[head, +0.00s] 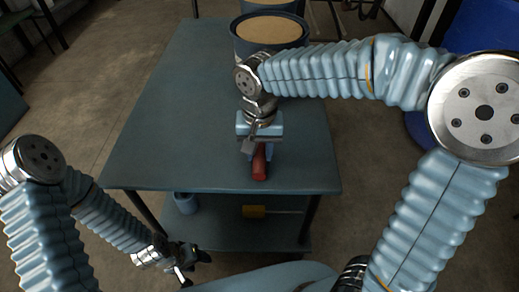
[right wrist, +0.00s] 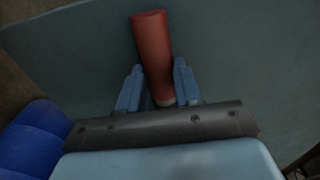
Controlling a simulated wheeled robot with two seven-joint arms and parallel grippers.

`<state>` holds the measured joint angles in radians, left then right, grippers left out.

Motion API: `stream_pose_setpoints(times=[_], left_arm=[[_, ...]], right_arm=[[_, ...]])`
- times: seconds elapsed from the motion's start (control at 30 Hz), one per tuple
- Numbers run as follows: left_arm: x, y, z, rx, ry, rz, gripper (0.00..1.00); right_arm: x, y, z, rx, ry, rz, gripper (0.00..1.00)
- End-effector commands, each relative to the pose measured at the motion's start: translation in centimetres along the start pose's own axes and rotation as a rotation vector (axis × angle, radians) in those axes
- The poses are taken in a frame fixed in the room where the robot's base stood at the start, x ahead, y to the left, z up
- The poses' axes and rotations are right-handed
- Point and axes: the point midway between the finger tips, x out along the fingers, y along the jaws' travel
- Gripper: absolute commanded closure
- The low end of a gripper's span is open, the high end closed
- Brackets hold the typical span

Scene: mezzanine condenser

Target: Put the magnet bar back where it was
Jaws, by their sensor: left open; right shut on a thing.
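The magnet bar, seen as a red cylinder (head: 259,168), is at the near part of the blue-grey table (head: 190,110). My right gripper (head: 257,150) is shut on it from above. In the right wrist view the bar (right wrist: 152,48) sits between the two blue fingers (right wrist: 158,92), and its pale end shows between them. I cannot tell whether the bar touches the tabletop. My left gripper (head: 188,268) is open and empty, low down in front of the table's near left side.
A blue drum with a tan top (head: 268,28) stands at the back right, behind my right arm. A lower shelf (head: 225,232) holds a blue cup (head: 186,204) and a yellow block (head: 254,211). The left and middle of the tabletop are clear.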

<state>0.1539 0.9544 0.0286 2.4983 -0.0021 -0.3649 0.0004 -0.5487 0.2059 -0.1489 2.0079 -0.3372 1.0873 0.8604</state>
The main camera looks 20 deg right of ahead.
Motion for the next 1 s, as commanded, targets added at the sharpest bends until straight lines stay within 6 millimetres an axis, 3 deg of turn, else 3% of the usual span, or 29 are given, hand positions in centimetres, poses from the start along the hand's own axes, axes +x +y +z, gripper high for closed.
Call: stream_pose_setpoints(times=[0.33,0.37,0.5,0.8,1.0], left_arm=[[0.3,-0.1,0.0,-0.001,0.001,-0.001,0.47],[0.2,-0.1,0.0,-0.001,0.001,-0.001,0.47],[0.2,-0.1,0.0,-0.001,0.001,-0.001,0.47],[0.0,0.0,0.0,-0.001,0.001,0.0,0.47],[-0.4,0.2,0.0,0.0,0.0,0.0,0.47]], right_arm=[[0.4,0.0,0.0,0.0,0.001,-0.001,1.0],[0.3,0.0,0.0,0.0,0.0,0.0,0.63],[0.3,0.0,0.0,0.0,0.0,0.0,0.42],[0.1,0.0,0.0,0.0,0.0,0.0,0.41],[-2.6,-0.1,0.0,0.001,0.002,-0.003,0.41]])
